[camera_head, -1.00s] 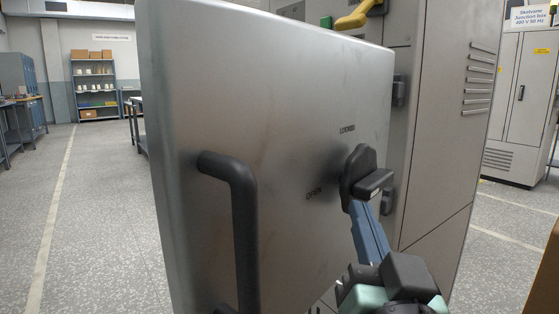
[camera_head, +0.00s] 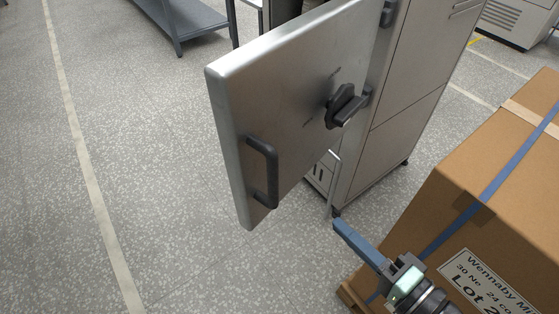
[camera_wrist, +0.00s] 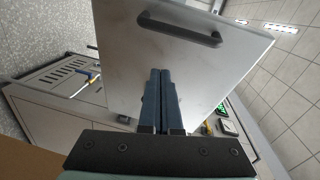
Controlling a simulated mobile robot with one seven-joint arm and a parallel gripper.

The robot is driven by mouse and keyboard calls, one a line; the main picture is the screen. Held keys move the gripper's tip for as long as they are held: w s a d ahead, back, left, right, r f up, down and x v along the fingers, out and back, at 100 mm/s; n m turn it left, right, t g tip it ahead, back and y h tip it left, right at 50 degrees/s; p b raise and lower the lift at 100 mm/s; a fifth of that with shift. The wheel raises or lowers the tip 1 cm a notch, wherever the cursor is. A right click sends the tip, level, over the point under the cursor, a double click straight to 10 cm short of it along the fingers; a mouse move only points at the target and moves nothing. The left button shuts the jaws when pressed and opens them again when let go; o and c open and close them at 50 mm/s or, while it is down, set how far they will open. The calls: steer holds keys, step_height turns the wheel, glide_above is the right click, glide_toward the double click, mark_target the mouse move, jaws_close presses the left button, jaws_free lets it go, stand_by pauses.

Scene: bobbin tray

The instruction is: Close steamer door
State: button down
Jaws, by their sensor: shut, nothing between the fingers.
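The steel steamer door (camera_head: 290,110) stands swung open from the grey cabinet (camera_head: 400,110) in the head view. A black bar handle (camera_head: 264,172) is near its free edge, and a black rotary latch (camera_head: 344,106) sits nearer the hinge side. My gripper (camera_head: 340,224) is shut and empty, below and to the right of the door, apart from it in this view. In the wrist view my gripper's blue fingers (camera_wrist: 159,75) lie together in front of the door (camera_wrist: 125,65), pointing towards the handle (camera_wrist: 180,30). The cabinet's opening is mostly hidden behind the door.
A large strapped carton (camera_head: 500,190) on a wooden pallet (camera_head: 355,298) stands at the right, close to my arm. A grey-blue shelf or bench (camera_head: 190,22) is at the back. The speckled floor left of the door is clear.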

steer(key=m+y+p, duration=0.1)
steer(key=y+p, duration=0.1)
steer(key=p, duration=0.1)
glide_toward(276, 180)
steer(key=x, duration=0.7)
stand_by(0.4)
